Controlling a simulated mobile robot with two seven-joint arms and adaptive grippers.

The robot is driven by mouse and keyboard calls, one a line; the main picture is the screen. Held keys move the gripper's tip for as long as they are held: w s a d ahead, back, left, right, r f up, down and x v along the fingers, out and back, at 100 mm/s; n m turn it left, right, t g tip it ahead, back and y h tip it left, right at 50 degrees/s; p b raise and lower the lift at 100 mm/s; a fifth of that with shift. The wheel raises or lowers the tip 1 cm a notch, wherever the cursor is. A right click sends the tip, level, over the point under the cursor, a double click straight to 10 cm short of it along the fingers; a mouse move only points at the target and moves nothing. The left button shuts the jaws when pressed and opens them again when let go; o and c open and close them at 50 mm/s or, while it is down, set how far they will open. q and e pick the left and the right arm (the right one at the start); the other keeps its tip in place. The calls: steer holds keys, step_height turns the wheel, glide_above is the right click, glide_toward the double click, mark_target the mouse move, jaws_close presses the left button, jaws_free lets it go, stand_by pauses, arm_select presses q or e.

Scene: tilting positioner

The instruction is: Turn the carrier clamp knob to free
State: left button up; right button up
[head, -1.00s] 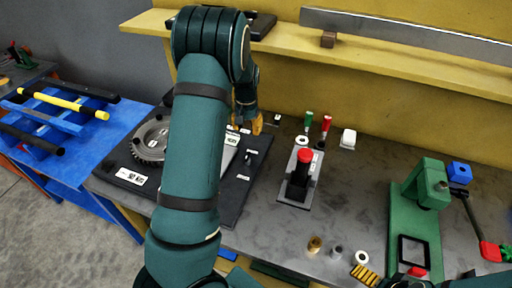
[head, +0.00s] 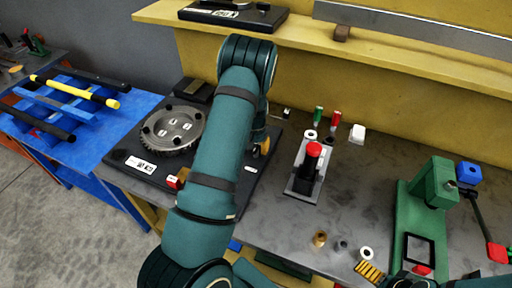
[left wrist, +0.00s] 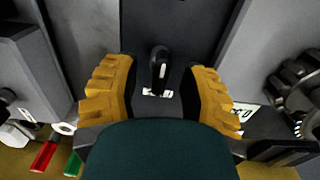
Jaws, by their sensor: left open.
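The knob (left wrist: 160,66) is a black lever-like shape with a white line along it, in the middle of the left wrist view. It stands on a dark plate, with a white label (left wrist: 157,92) beside it. My left gripper (left wrist: 160,88) is open, its ridged yellow fingers on either side of the knob with a gap at each side. In the head view the left gripper (head: 263,147) is mostly behind my arm, over the right part of the black base plate (head: 130,180) that bears a toothed disc (head: 172,130). The knob is hidden there.
Right of the plate stand a black post with a red cap (head: 314,150) and small green and red handles (head: 327,118). A green press (head: 425,205) stands farther right. A yellow ridged finger, apparently my right gripper's (head: 369,271), shows at the bottom edge. A shelf runs behind.

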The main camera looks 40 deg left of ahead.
arm_select(q)
jaws_close()
steer(key=shift+f+n, duration=0.1)
steer(key=shift+n, duration=0.2)
steer(key=shift+n+b, duration=0.4)
steer(key=shift+n, duration=0.6)
steer(key=n, duration=0.3)
steer(key=shift+n, duration=0.4)
steer(key=n, duration=1.1)
steer(key=shift+s, duration=0.1)
steer(key=shift+n, duration=0.4)
